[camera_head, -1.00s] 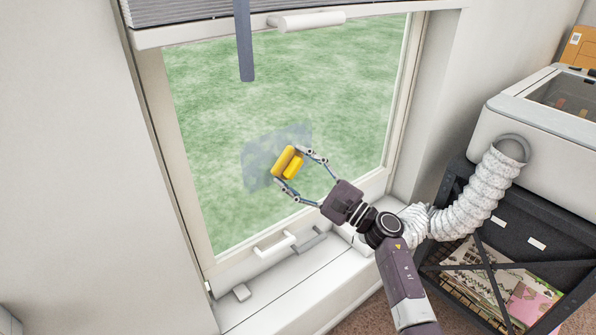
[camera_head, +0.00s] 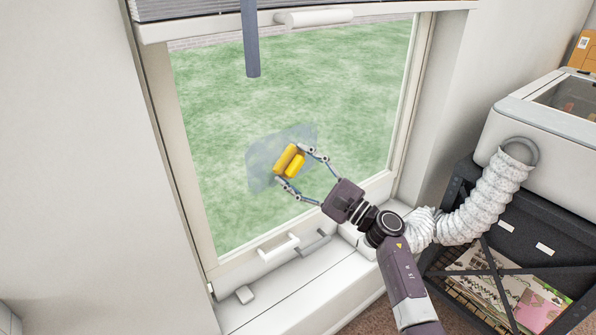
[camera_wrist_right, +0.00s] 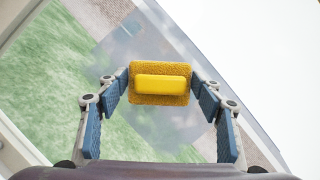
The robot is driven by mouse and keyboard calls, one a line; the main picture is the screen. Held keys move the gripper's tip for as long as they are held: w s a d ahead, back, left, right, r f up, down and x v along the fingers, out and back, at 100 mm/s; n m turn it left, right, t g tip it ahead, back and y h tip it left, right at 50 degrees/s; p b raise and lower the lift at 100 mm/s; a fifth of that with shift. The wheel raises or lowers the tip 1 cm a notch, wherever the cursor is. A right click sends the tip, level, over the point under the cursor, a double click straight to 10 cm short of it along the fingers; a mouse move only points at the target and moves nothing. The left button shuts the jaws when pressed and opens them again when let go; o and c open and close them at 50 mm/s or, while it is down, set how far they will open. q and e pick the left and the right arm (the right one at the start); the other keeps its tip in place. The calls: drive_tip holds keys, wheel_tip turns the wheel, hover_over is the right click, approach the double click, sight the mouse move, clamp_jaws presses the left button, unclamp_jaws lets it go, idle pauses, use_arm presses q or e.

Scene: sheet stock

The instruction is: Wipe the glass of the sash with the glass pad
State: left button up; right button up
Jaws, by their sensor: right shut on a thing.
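The glass pad (camera_head: 290,160), a yellow block with a raised yellow grip, is between the fingertips of my right gripper (camera_head: 293,166). The pad lies at the glass of the sash (camera_head: 345,90); I cannot tell whether it touches. A hazy bluish-grey patch (camera_head: 262,158) on the glass surrounds the pad, wider on its left. In the right wrist view the pad (camera_wrist_right: 160,97) sits between the blue finger pads of the right gripper (camera_wrist_right: 160,83), its far face hidden. My left gripper is not in view.
A white handle (camera_head: 278,246) and a grey one sit on the lower frame above the sill (camera_head: 300,290). A dark blue-grey bar (camera_head: 250,45) hangs before the upper glass. A white ribbed hose (camera_head: 490,205) and black shelf (camera_head: 530,235) stand right of my arm.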

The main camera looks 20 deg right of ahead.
drive_tip(key=shift+w+a+b, duration=0.25)
drive_tip(key=shift+w+b, duration=0.35)
drive_tip(key=shift+w, duration=0.1)
drive_tip(key=shift+s+a+f+b, duration=0.2)
drive_tip(key=shift+a+f+b, duration=0.15)
drive_tip(key=shift+a, duration=0.1)
drive_tip(key=shift+s+a+f+b, duration=0.15)
drive_tip(key=shift+a+f+b, duration=0.15)
drive_tip(key=shift+a, duration=0.15)
drive_tip(key=shift+s+a+f+b, duration=0.35)
drive_tip(key=shift+a+f+b, duration=0.2)
drive_tip(key=shift+a, duration=0.3)
drive_tip(key=shift+s+a+f+b, duration=0.2)
drive_tip(key=shift+a+f+b, duration=0.2)
drive_tip(key=shift+a, duration=0.2)
drive_tip(key=shift+s+a+f+b, duration=0.3)
drive_tip(key=shift+a+f+b, duration=0.2)
drive_tip(key=shift+a, duration=0.25)
drive_tip(key=shift+s+a+f+b, duration=0.3)
drive_tip(key=shift+a+f, duration=0.2)
drive_tip(key=shift+a, duration=0.25)
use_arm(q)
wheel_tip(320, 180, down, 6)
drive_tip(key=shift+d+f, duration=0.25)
use_arm(e)
drive_tip(key=shift+a, duration=0.3)
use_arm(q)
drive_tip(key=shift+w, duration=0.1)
